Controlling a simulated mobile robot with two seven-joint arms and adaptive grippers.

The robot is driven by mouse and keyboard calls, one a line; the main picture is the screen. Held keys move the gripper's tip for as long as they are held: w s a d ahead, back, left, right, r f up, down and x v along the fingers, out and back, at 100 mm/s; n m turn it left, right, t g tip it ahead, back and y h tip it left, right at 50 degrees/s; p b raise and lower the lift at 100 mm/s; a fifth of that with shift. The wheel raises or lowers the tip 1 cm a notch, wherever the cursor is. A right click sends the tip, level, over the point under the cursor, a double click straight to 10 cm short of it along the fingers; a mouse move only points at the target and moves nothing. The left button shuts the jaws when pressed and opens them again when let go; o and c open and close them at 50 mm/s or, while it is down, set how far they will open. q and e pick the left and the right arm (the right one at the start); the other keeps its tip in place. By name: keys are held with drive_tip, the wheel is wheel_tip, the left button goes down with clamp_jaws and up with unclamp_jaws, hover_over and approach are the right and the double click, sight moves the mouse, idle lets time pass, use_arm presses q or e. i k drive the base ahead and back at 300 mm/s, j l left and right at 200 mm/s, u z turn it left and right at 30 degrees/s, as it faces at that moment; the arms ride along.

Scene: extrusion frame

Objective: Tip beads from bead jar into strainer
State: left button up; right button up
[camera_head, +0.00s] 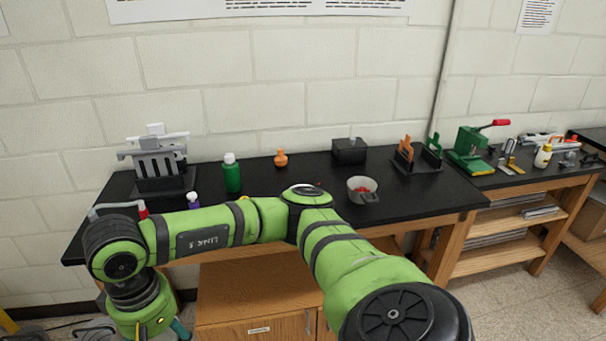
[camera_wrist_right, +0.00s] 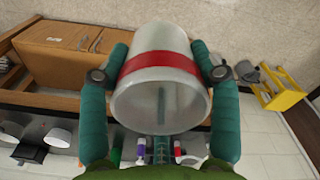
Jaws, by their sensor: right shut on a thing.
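My right gripper (camera_wrist_right: 160,72) is shut on a pale, see-through jar with a red band (camera_wrist_right: 158,66), one teal finger on each side. Its wide round end faces the wrist camera; I see no beads in it. In the head view my right arm reaches across to the left, and part of the gripper (camera_head: 180,328) shows at the bottom left, low in front of the table. The strainer (camera_head: 364,196), a grey cup with a handle, stands on the table to the right, with red beads (camera_head: 361,189) inside. My left gripper is not in view.
The black table (camera_head: 430,200) carries a green bottle (camera_head: 232,178), an orange flask (camera_head: 281,158), a black box (camera_head: 349,152), a rack (camera_head: 160,165) and a green press (camera_head: 470,148). A yellow stool (camera_wrist_right: 280,92) stands on the floor. Table space right of the strainer is clear.

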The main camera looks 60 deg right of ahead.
sight(358, 181)
drive_tip(key=z, duration=1.15)
drive_tip(key=i+l+z, duration=0.25)
drive_tip(key=i+z, duration=0.3)
drive_tip(key=i+j, duration=0.1)
drive_tip(key=i, duration=0.3)
drive_tip(key=i+j+z, duration=0.1)
drive_tip(key=i, duration=0.35)
